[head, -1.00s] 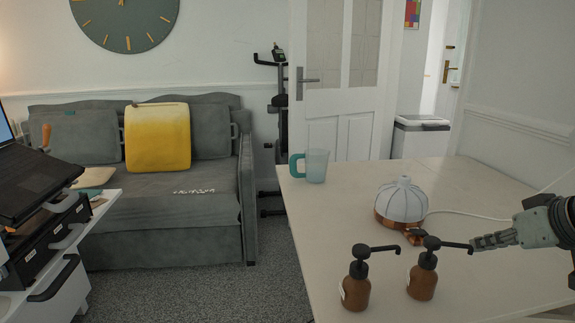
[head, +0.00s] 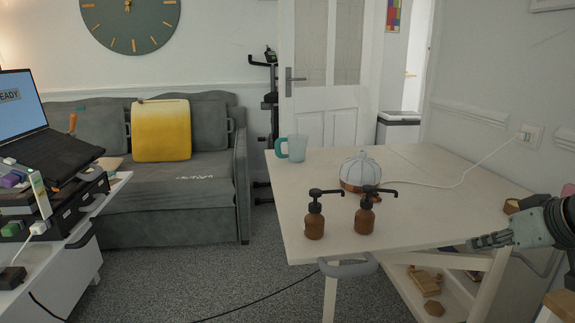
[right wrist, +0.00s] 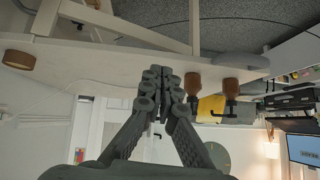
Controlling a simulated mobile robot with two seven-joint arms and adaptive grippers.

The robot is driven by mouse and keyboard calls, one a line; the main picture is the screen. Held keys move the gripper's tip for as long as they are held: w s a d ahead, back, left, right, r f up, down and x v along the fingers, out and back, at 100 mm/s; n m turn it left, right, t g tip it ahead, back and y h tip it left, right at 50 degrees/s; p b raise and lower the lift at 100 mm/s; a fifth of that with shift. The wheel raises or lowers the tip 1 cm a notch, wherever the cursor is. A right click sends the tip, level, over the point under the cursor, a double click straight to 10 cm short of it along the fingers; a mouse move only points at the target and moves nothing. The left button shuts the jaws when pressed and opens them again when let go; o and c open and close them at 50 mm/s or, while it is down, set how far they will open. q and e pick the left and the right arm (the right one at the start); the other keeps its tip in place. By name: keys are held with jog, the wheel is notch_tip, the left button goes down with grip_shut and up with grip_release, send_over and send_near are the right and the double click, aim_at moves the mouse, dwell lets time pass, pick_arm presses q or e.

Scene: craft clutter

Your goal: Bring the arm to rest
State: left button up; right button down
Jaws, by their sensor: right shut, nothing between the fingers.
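My right gripper (head: 476,243) is at the right side of the head view, beside the front right edge of the white table (head: 420,215). Its fingers are closed together with nothing between them. In the right wrist view, which looks upside down, the closed fingertips (right wrist: 160,76) show in the middle. My left gripper is not in view.
Two brown pump bottles (head: 314,222) (head: 365,216), a white-and-copper ribbed lamp (head: 360,172) with a cord and a teal-handled mug (head: 297,148) stand on the table. A low shelf (head: 455,292) holds wooden items. A cluttered white cabinet (head: 85,235) stands left, with open carpet between.

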jog(key=s+a+f+n+g, duration=0.15)
jog(key=a+f, duration=0.25)
jog(key=f, duration=0.9)
jog(key=s+a+f+n, duration=0.1)
jog(key=s+a+f, duration=0.15)
jog(key=f, duration=1.05)
jog(key=s+a+f+g+h, duration=0.1)
jog(key=s+a+f+g, duration=0.1)
jog(key=s+f, duration=0.5)
jog(key=s+a+f+m+g+h, duration=0.1)
jog(key=s+a+f+g+h, duration=0.1)
jog(key=s+f, duration=0.5)
jog(key=shift+s+a+f+p, duration=0.3)
jog(key=shift+s+p, duration=0.15)
jog(key=shift+s, duration=0.75)
jog(key=shift+m, duration=0.25)
